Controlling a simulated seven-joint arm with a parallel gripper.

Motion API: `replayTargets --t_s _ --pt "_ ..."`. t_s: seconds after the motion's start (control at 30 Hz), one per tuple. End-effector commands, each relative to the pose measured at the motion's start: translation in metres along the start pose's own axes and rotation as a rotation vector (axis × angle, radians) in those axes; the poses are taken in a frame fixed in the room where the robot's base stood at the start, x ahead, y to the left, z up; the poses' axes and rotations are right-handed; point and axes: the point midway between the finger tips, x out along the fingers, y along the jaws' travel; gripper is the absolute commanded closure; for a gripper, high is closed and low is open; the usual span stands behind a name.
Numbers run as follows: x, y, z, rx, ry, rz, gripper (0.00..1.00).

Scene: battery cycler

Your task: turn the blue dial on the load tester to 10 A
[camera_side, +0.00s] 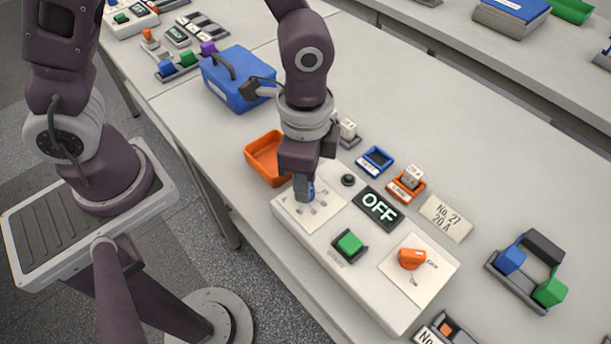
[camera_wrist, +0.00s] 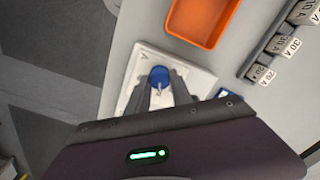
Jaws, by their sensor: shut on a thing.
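The load tester (camera_side: 330,251) is a white box on the table with a dark display (camera_side: 378,207) reading OFF. The blue dial (camera_side: 309,188) sits on a white plate at the tester's left end, partly hidden by my gripper. My gripper (camera_side: 305,190) points down over it and is shut on the dial. In the wrist view the blue dial (camera_wrist: 158,76) shows between the two fingers, with a pale pointer mark on it. The scale numbers around the dial are too small or hidden to read. A green button (camera_side: 348,243) and an orange knob (camera_side: 412,258) are on the same box.
An orange tray (camera_side: 265,158) stands behind the tester's left end. Blue and orange small holders (camera_side: 375,160), a "No. 27 20 A" card (camera_side: 446,218) and a blue-green clip stand (camera_side: 528,270) lie behind and right. A blue case (camera_side: 236,80) stands farther back.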

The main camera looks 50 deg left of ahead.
Motion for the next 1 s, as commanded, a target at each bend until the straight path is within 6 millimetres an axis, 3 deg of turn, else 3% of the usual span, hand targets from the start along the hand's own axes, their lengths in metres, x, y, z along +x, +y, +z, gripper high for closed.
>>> replayTargets --t_s 0.6,1.0 --pt "-0.0010 -0.0002 -0.0007 -0.537 0.003 -0.001 1.00" --pt "-0.0010 -0.0001 -0.0008 -0.716 0.004 0.000 1.00"
